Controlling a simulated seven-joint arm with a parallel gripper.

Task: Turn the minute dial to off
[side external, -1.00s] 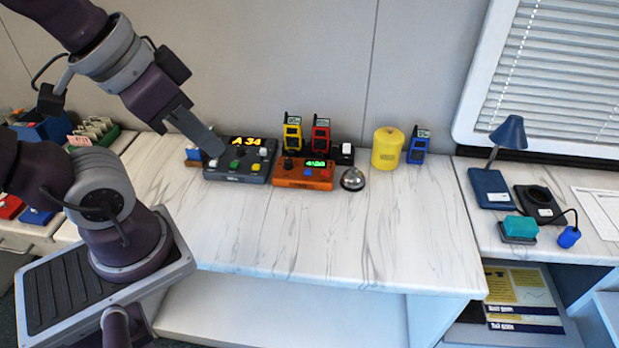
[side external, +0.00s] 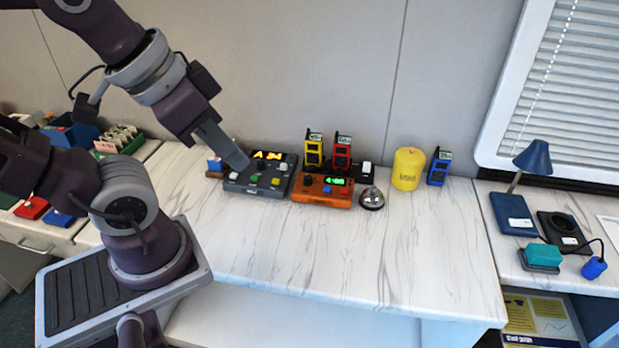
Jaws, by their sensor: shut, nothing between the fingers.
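An orange timer box (side external: 322,196) stands on the white marble counter. It has a green lit display (side external: 335,181), a dark knob (side external: 308,181) at its left and small buttons. I cannot tell whether this knob is the minute dial, nor read its setting. A dark grey control box (side external: 238,187) with an amber display and several coloured buttons stands just left of it. My gripper (side external: 241,163) is shut and empty. It points down at the upper left of the grey box, left of the orange box. I cannot tell whether it touches the grey box, part of which it hides.
A silver bell (side external: 372,198) stands right of the orange box. Yellow (side external: 314,150) and red (side external: 342,152) radios stand behind it. A yellow canister (side external: 408,168) and a blue radio (side external: 438,167) are farther right. The counter's front (side external: 350,260) is clear.

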